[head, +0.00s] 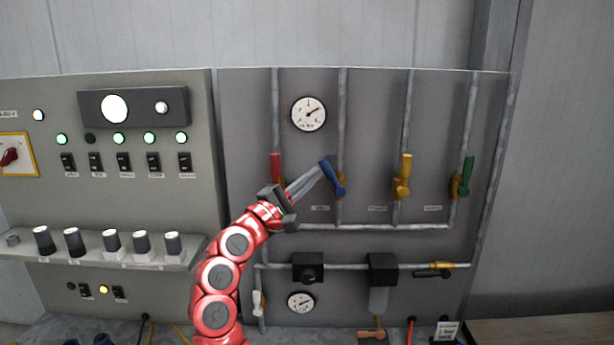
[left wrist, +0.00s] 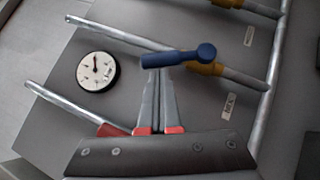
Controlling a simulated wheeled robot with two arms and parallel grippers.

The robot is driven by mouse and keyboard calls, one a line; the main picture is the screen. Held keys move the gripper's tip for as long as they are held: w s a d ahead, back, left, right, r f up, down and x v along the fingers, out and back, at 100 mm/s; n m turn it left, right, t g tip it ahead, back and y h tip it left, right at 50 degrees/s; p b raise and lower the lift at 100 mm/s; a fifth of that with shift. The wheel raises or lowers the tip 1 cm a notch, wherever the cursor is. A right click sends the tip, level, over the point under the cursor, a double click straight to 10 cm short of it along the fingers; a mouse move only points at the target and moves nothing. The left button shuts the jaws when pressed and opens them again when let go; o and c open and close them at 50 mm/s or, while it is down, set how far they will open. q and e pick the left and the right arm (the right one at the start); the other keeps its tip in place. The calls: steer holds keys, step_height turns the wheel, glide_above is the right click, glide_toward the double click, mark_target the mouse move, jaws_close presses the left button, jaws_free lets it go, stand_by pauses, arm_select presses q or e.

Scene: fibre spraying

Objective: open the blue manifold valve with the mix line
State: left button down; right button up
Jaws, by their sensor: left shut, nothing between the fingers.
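The blue valve handle (head: 332,177) is on the second vertical pipe from the left on the grey panel. It leans to the upper left, at an angle to its pipe. It also shows in the left wrist view (left wrist: 178,58), with its yellow valve body (left wrist: 208,69) partly behind it. My left gripper (head: 319,169) is shut with nothing between its fingers. Its tips (left wrist: 157,72) are at the free end of the blue handle and appear to touch it; exact contact is hard to tell. My right gripper is not in view.
A red handle (head: 276,167) is close to the left of my gripper. A yellow handle (head: 404,172) and a green handle (head: 467,174) are on the right. A round gauge (head: 309,113) is above. A switch panel (head: 130,205) with knobs stands left.

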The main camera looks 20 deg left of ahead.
mark_target(327, 165)
arm_select(q)
steer(key=r+m+g+p, duration=0.1)
steer(key=d+r+m+g, duration=0.1)
steer(key=m, duration=0.1)
steer(key=shift+w+d+r+p, duration=0.1)
steer(key=shift+w+p, duration=0.05)
steer(key=shift+p, duration=0.25)
steer(key=shift+w+d+r+m+g+y+p, duration=0.15)
steer(key=shift+d+m+g+y+p, duration=0.15)
steer(key=shift+m+g, duration=0.2)
steer(key=shift+w+d+r+m+g+y+p, duration=0.1)
steer(key=shift+d+m+g+y+p, duration=0.1)
steer(key=shift+d+m+g, duration=0.3)
steer(key=shift+a, duration=0.1)
